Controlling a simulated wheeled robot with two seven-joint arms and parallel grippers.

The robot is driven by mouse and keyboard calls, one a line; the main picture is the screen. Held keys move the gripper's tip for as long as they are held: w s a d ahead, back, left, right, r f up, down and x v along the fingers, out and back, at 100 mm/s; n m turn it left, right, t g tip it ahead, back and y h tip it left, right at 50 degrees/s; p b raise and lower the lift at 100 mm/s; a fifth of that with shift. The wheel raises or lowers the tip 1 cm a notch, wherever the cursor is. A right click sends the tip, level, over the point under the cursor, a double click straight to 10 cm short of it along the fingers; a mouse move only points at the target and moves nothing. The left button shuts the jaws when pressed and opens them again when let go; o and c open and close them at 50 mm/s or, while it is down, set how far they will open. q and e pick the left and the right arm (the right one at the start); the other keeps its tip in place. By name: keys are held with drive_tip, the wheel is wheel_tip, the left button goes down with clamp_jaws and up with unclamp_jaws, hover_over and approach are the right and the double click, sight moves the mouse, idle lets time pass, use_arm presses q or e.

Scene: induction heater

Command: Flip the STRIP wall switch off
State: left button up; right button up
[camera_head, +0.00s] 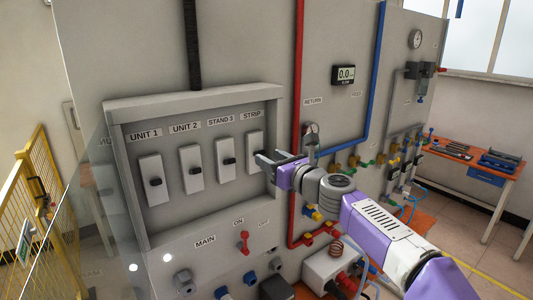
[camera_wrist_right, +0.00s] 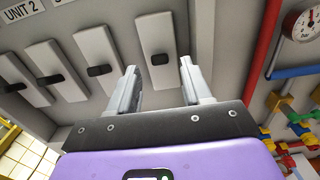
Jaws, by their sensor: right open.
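The STRIP wall switch (camera_head: 253,143) is a white upright plate under the STRIP label (camera_head: 251,115), the rightmost in the framed grey panel. My right gripper (camera_head: 262,161) is in front of its lower part and hides its toggle in the head view. In the right wrist view the STRIP plate (camera_wrist_right: 155,28) lies ahead of the open right gripper (camera_wrist_right: 158,68). Its black toggle (camera_wrist_right: 160,59) shows between the two fingertips, with nothing gripped. I cannot tell whether a finger touches it. My left gripper is not in view.
The UNIT 1 (camera_head: 150,170), UNIT 2 (camera_head: 191,160) and STAND 3 (camera_head: 224,152) switches stand to the left. A red MAIN lever (camera_head: 244,242) is below. The red pipe (camera_head: 298,80) and blue pipe (camera_head: 375,80) run close to the panel's right. A workbench (camera_head: 477,169) stands farther right.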

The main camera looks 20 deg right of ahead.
drive_tip(key=shift+p+x, duration=0.3)
drive_tip(key=shift+x, duration=1)
drive_tip(key=shift+c, duration=0.5)
drive_tip(key=shift+f, duration=0.1)
clamp_jaws()
